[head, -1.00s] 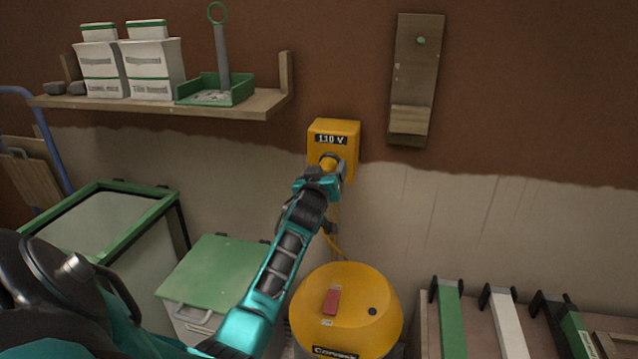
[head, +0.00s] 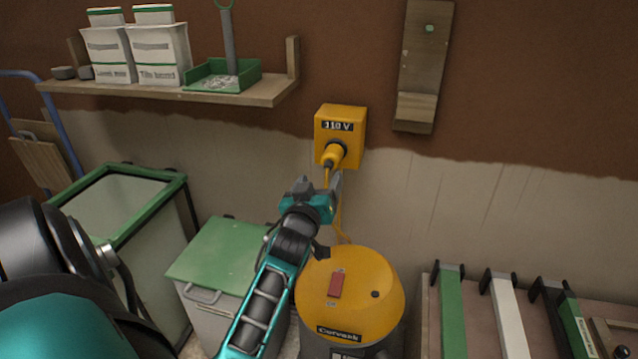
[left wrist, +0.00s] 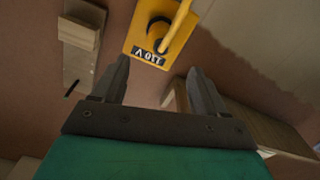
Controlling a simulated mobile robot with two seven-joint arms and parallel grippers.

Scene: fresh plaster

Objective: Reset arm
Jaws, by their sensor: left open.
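My left gripper (head: 322,186) is open and empty in the head view. It is just below the yellow 110 V socket box (head: 341,120) on the wall, apart from it. A yellow plug (head: 334,154) sits in the front of the box, and its yellow cable (head: 339,215) hangs down behind my gripper. In the left wrist view the two fingers (left wrist: 158,85) are spread with nothing between them. The socket box (left wrist: 160,30) shows beyond them, upside down. My right gripper is not in view.
A yellow vacuum (head: 360,280) stands below the box. A wooden shelf (head: 160,92) with bags and a green tray (head: 205,76) is at upper left. A green-lidded bin (head: 215,250) stands left of my arm. A rack (head: 480,270) of tools is at lower right.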

